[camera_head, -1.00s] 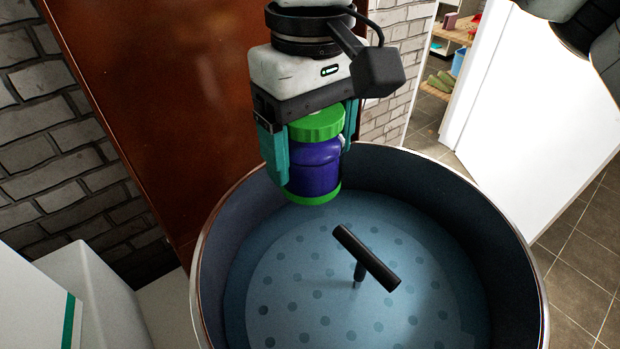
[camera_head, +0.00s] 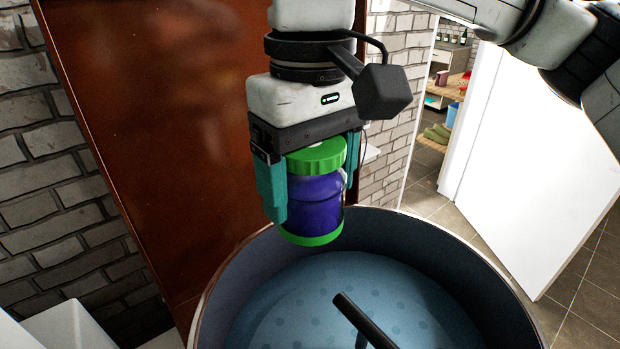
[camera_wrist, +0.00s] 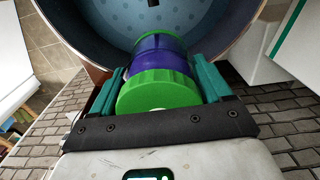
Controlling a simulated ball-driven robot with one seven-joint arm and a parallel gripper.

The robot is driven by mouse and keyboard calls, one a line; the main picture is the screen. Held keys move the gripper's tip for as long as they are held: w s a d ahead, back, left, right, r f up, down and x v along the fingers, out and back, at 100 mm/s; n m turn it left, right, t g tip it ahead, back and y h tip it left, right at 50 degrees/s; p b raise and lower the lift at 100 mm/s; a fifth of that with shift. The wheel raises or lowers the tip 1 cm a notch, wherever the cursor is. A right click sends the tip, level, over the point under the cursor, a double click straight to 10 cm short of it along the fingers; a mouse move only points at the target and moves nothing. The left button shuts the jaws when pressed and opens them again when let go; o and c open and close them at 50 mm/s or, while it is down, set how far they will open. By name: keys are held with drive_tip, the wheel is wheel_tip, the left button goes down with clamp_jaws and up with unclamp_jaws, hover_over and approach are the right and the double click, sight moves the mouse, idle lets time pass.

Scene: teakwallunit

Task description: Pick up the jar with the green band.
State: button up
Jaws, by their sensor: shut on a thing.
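The jar (camera_head: 312,206) is purple-blue with a green lid and a green band round its base. It is upright between the teal fingers of my gripper (camera_head: 313,190), which is shut on it. In the head view the jar hangs over the far rim of a large round tub (camera_head: 420,232), with its base near rim height. In the wrist view the jar (camera_wrist: 158,58) sits between both fingers of my gripper (camera_wrist: 161,85), its green lid nearest the camera. Part of the jar's sides is hidden by the fingers.
A black T-shaped handle (camera_head: 362,318) stands up inside the tub. A red-brown panel (camera_head: 150,120) and a brick wall (camera_head: 50,150) are behind at the left. A white door or panel (camera_head: 540,160) stands at the right, by an opening with shelves. Tiled floor (camera_head: 570,290) shows at the lower right.

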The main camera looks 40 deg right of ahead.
drive_tip(key=shift+r+p, duration=3.6)
drive_tip(key=shift+r, duration=1.7)
